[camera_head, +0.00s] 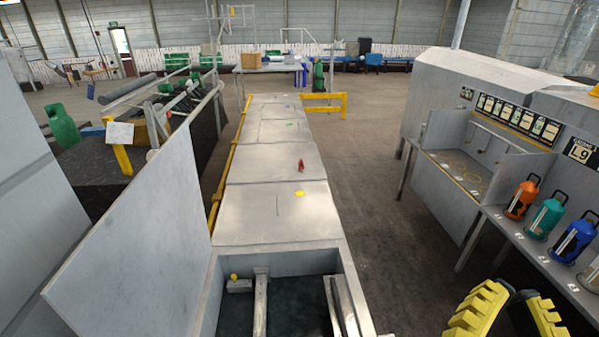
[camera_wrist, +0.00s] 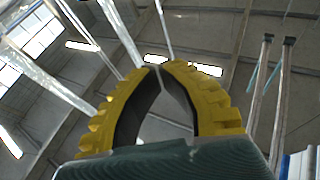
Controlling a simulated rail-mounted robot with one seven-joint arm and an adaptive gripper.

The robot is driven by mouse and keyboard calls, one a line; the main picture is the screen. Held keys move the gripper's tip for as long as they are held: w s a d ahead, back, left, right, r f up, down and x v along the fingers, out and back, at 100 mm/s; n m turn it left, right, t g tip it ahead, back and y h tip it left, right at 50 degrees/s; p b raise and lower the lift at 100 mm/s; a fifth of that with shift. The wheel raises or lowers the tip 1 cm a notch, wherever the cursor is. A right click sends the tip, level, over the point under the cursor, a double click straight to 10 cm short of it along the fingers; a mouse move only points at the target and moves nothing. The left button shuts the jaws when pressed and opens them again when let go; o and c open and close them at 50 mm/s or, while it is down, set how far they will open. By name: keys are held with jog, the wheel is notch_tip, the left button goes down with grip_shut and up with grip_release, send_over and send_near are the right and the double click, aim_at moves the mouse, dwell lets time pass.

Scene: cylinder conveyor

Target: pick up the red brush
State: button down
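A small red object (camera_head: 301,165), which looks like the red brush, stands on the grey conveyor top (camera_head: 240,203), right of its middle. It is too small to make out its bristles or handle. My gripper (camera_head: 515,291) is at the bottom right of the head view, far to the right of the conveyor and nearer the camera. In the wrist view its two yellow ribbed fingers (camera_wrist: 159,67) arch inward and their tips meet, with nothing between them. The wrist view faces the ceiling and does not show the red object.
A yellow piece (camera_head: 299,194) lies nearer than the red object. A green piece (camera_head: 291,125) lies farther along the conveyor. A raised grey panel (camera_head: 135,245) stands at the left. A bench holds coloured canisters (camera_head: 545,215) at the right. Bare floor lies between.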

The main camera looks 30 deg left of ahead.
dwell(0.4)
jog(key=shift+c, duration=2.4)
grip_release()
